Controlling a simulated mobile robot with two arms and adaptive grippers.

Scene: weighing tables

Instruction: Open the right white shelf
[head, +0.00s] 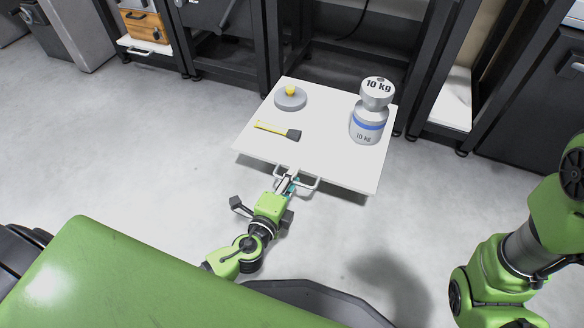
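A white shelf (330,150) is pulled far out from the dark frame in the middle of the head view. Its metal handle (308,184) is on its near edge. My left gripper (288,184) is at the left part of this handle, and its fingers look closed around the bar. My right gripper is out of view; only green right arm links show.
Another white shelf (451,108) sits inside the frame at the right. A further white shelf (140,46) with a wooden box (146,27) is at the upper left. Dark cabinets and posts line the back. The grey floor left of the pulled-out shelf is clear.

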